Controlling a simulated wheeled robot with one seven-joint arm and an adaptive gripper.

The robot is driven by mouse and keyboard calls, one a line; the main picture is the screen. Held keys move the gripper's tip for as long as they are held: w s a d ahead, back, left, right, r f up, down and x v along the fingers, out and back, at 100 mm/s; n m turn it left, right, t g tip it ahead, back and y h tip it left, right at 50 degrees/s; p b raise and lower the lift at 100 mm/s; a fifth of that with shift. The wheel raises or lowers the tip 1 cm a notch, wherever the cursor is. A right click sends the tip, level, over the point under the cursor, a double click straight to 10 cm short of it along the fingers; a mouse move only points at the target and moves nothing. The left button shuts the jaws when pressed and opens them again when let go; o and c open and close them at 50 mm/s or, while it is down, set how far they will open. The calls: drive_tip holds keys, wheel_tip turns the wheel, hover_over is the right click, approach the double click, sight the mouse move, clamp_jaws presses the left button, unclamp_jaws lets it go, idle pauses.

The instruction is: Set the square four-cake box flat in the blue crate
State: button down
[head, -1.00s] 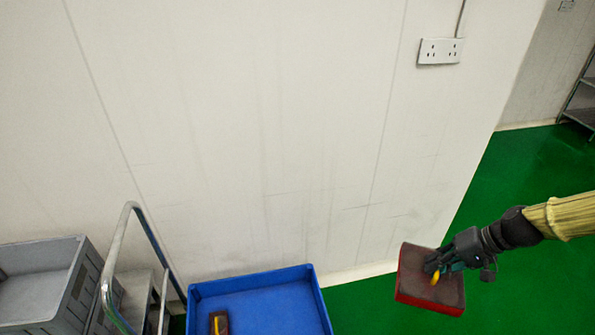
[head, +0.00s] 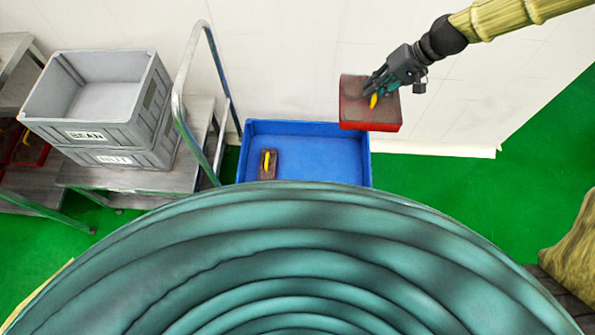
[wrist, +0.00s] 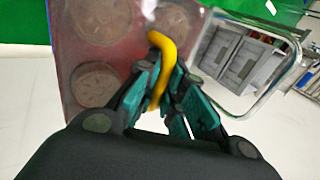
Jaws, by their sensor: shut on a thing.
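The square four-cake box (head: 358,112) is red-sided with a dark top, and round cakes show through its cover in the wrist view (wrist: 98,84). My gripper (head: 374,88) is shut on the box's yellow handle (wrist: 164,62) and holds the box in the air. The blue crate (head: 318,160) stands below on the green floor. In the head view the box overlaps the crate's back right corner. A small box with a yellow handle (head: 267,163) lies in the crate's left part. The crate's front is hidden by my own body.
A steel trolley (head: 125,178) with a tall rail (head: 180,85) stands left of the crate and bears stacked grey crates (head: 95,95). A white wall (head: 290,65) is behind. The crate's middle and right floor look clear.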

drive_tip(key=shift+w+a+f+b, duration=1.05)
drive_tip(key=shift+a+f+b, duration=1.8)
drive_tip(key=shift+f+b, duration=5.9)
drive_tip(key=shift+w+a+f+b, duration=1.05)
drive_tip(key=shift+a+f+b, duration=1.8)
drive_tip(key=shift+f+b, duration=5.85)
drive_tip(key=shift+w+a+f+b, duration=1.05)
drive_tip(key=shift+a+f+b, duration=1.8)
drive_tip(key=shift+f+b, duration=5.9)
wheel_tip(320, 180, down, 5)
drive_tip(key=p, duration=0.4)
drive_tip(key=shift+r+p, duration=0.1)
drive_tip(key=shift+p, duration=0.3)
drive_tip(key=c, duration=1.5)
unclamp_jaws()
drive_tip(key=p+v, duration=0.5)
drive_tip(key=v, duration=0.7)
drive_tip(key=shift+r+p, duration=0.15)
drive_tip(key=shift+p, duration=0.2)
